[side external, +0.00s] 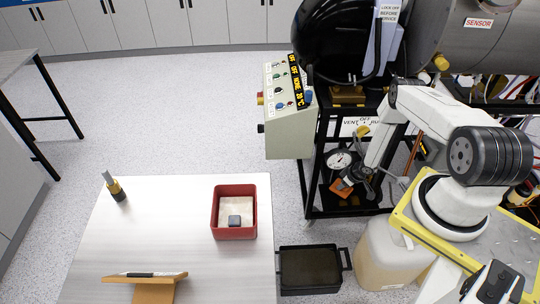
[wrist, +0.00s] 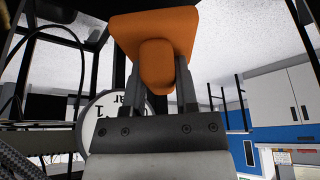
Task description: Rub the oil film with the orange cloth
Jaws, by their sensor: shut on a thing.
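The orange cloth (side external: 340,188) is at the tip of my gripper (side external: 350,181), inside the black frame under the dark chamber. In the wrist view, the orange cloth (wrist: 155,45) is pinched between the two fingers of my gripper (wrist: 160,85), with a folded part bulging toward the camera. A round white dial gauge (side external: 339,160) is just behind the cloth; it also shows behind the fingers in the wrist view (wrist: 100,118). I cannot make out the oil film, nor whether the cloth touches a surface.
A grey control box (side external: 289,125) is on the frame's left. A black tray (side external: 310,248) and a cloudy plastic container (side external: 385,262) stand on the floor near my base. The table (side external: 165,220) holds a red bin (side external: 234,189), a brush (side external: 116,187) and a wooden stand (side external: 155,292).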

